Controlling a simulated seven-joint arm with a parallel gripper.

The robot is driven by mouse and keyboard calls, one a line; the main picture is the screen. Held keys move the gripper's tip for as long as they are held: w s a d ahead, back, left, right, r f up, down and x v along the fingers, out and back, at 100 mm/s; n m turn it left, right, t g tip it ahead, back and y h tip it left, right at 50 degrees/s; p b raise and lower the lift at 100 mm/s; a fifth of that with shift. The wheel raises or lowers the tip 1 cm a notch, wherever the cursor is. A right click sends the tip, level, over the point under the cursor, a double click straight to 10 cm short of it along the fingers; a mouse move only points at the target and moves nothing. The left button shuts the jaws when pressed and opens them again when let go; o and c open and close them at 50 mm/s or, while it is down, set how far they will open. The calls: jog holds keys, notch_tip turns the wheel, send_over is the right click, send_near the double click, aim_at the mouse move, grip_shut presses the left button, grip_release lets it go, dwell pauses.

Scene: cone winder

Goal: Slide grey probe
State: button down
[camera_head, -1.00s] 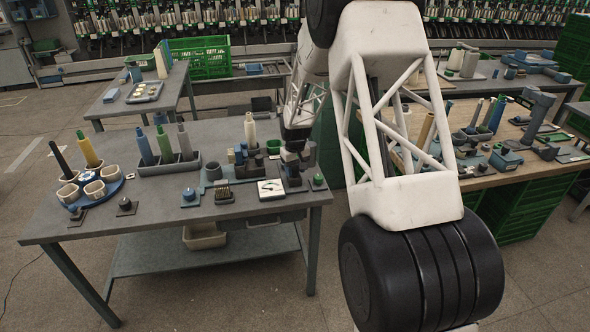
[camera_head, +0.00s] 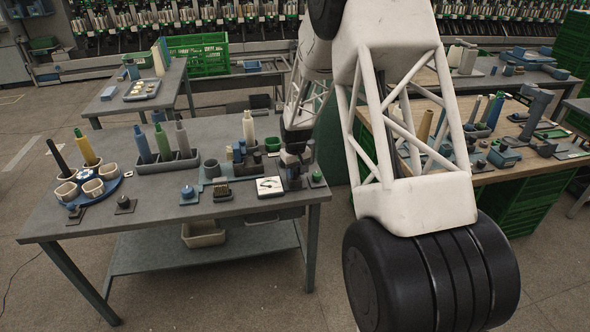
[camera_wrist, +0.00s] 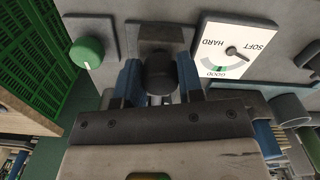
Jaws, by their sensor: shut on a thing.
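The grey probe (camera_wrist: 160,72) shows in the wrist view as a dark rounded knob in front of a dark grey block. My gripper (camera_wrist: 159,86) has its two blue fingers on either side of the knob and is shut on it. A white gauge card (camera_wrist: 240,48) marked SOFT, HARD and GOOD is to the right, with a dark pointer and a green mark by GOOD. In the head view my gripper (camera_head: 292,168) is at the right end of the grey table, beside the gauge card (camera_head: 270,187); the probe is hard to make out there.
A green knob on a grey plate (camera_wrist: 87,52) is close left of the gripper in the wrist view.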

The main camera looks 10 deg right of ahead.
jog(key=shift+s+a, duration=0.15)
jog(key=c, duration=0.8)
grip_release()
jog(key=shift+o, duration=0.2)
jog(key=shift+r, duration=3.85)
